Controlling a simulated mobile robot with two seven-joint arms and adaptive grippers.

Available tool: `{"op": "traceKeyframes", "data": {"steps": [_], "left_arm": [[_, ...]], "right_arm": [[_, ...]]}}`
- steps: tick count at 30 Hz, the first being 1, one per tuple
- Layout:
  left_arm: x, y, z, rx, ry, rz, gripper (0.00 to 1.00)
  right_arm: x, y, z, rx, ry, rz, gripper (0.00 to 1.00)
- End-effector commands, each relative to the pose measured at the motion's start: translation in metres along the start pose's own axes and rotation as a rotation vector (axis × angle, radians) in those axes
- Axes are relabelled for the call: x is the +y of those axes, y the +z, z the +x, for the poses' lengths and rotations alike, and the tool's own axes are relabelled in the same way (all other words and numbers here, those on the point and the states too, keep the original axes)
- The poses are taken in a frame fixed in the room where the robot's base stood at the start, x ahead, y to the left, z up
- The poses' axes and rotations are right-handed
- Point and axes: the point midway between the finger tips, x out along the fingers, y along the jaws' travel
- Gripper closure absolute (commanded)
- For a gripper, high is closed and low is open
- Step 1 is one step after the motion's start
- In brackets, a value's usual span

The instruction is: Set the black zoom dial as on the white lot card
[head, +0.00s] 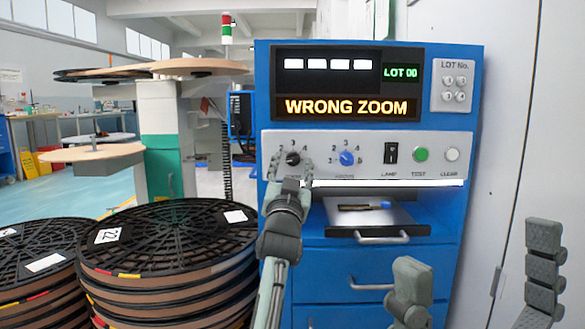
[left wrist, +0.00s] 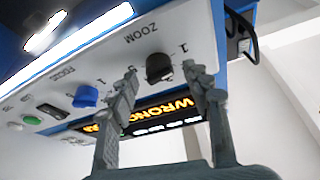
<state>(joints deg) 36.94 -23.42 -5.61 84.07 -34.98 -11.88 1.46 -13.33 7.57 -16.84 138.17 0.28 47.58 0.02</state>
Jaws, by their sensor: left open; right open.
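The black zoom dial (head: 293,158) is on the grey panel of the blue machine, left of the blue focus dial (head: 347,158). My left gripper (head: 291,164) is open, with one finger on each side of the zoom dial. The left wrist view shows the dial (left wrist: 159,67) between the spread fingertips (left wrist: 160,74); contact cannot be told. The dial's pointer setting is too small to read. My right gripper (head: 476,250) is open and empty at lower right, away from the panel. I cannot pick out the white lot card for certain.
The screen (head: 346,107) reads WRONG ZOOM, and the green display (head: 400,72) reads LOT 00. Right of the focus dial are a lamp switch (head: 391,153), a green test button (head: 421,154) and a white clear button (head: 452,154). Black reels (head: 165,240) are stacked at left.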

Motion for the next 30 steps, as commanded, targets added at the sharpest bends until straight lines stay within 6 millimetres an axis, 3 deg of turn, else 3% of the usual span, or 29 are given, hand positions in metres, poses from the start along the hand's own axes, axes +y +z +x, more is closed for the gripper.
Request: {"op": "traceKeyframes", "data": {"steps": [9,21,30], "left_arm": [[0.0002,0.0,0.0044,-0.001,0.0,0.0,0.51],[0.0001,0.0002,0.0042,-0.001,0.0,0.0,0.99],[-0.0007,-0.0016,0.005,-0.002,0.011,0.026,0.99]], "right_arm": [[0.0001,-0.0001,0.0005,0.002,-0.002,-0.001,0.0],[0.0001,-0.0001,0.0005,0.002,-0.002,-0.001,0.0],[0.0004,-0.0033,0.0082,0.006,0.0,-0.001,0.0]]}}
